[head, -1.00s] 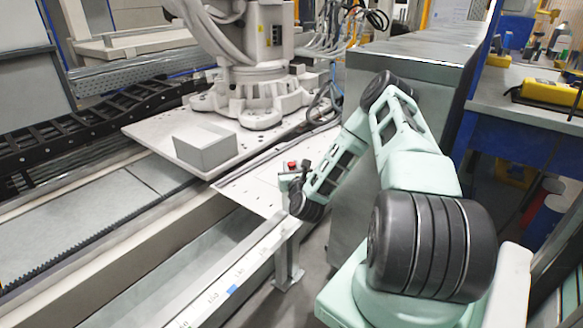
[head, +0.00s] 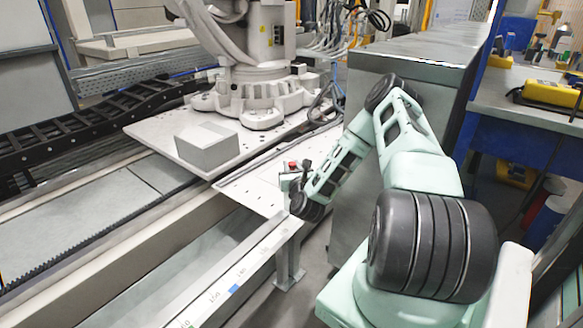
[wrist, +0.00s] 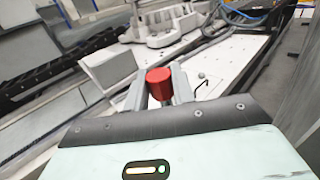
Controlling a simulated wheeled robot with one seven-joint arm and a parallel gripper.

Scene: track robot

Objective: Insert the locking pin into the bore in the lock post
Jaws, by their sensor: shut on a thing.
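The locking pin (wrist: 159,82) shows in the wrist view as a red cylindrical head between the two grey fingers of my gripper (wrist: 159,92). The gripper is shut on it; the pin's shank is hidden. In the head view a small red spot (head: 293,165), seemingly the pin head, shows at my gripper (head: 290,176), beside the pale plate. My gripper is small there and partly hidden by my wrist. I cannot make out the lock post or its bore clearly in either view, nor whether the pin touches anything.
A pale carriage plate (head: 165,140) carries a large robot base (head: 262,85) and a grey box (head: 207,147). A rail (head: 225,275) runs along the front. A tall metal cabinet (head: 352,190) stands close to my arm.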

